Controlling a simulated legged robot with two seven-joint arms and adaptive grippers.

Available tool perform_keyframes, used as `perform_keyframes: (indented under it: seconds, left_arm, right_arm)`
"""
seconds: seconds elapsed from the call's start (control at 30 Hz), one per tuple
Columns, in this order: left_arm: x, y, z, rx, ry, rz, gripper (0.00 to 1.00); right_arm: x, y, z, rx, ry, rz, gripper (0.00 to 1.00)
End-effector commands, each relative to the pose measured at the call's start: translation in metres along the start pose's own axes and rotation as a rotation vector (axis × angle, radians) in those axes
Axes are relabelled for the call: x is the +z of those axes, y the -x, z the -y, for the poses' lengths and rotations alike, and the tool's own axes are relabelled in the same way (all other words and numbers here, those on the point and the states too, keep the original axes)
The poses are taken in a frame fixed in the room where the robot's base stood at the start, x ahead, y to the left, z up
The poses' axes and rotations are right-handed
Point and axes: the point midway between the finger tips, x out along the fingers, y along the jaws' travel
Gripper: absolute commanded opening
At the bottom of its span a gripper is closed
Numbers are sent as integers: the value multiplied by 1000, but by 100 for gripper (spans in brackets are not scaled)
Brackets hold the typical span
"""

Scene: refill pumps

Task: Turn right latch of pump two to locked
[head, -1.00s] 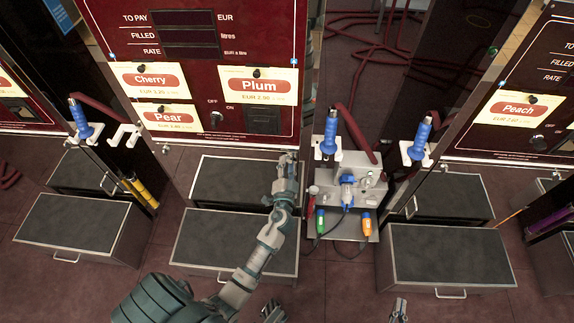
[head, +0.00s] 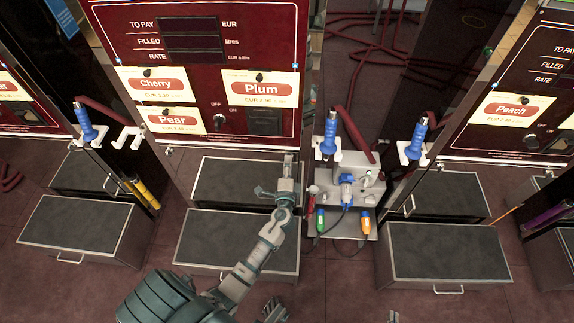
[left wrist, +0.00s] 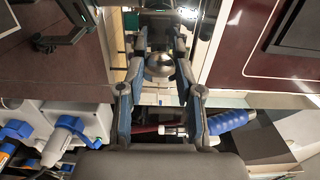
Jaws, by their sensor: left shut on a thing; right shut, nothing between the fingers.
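My left gripper (head: 289,164) is at the lower right corner of the dark red pump (head: 262,122) with the Cherry, Pear and Plum labels. In the left wrist view my left gripper (left wrist: 160,75) is shut around a rounded metal knob (left wrist: 159,65), which looks like the right latch. The rest of the latch is hidden by the fingers, so I cannot tell its locked or unlocked position. My right gripper (head: 392,316) is shut and empty at the bottom edge of the head view, mostly cut off.
A grey stand (head: 352,183) with blue, green and orange connectors is right of my left gripper. Blue-handled nozzles (head: 330,135) hang nearby. Dark steps (head: 237,240) stand below the pump. A red hose (left wrist: 143,129) and blue handle (left wrist: 232,121) are close below the left fingers.

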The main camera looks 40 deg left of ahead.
Motion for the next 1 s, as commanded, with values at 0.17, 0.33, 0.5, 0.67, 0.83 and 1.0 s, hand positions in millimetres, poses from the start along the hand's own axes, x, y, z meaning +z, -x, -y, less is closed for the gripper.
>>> perform_keyframes:
  seconds: [0.17, 0.33, 0.5, 0.67, 0.83, 1.0]
  left_arm:
    - [-3, 2, -5, 8, -28, -7, 0]
    - [-3, 2, -5, 9, -35, -7, 0]
    - [-3, 2, -6, 10, -35, -8, 0]
    - [-3, 2, -6, 11, -35, -7, 55]
    - [-2, 2, -4, 6, -33, -4, 60]
    - [-1, 3, -2, 4, -32, -3, 60]
  right_arm:
    - [4, 1, -1, 1, 0, 20, 0]
    - [5, 1, -1, 2, 0, 25, 0]
    - [5, 0, -1, 2, 0, 25, 0]
    - [5, 0, 0, 1, 0, 25, 0]
    - [5, 0, 0, 1, 0, 25, 0]
    - [3, 1, -1, 2, 0, 20, 0]
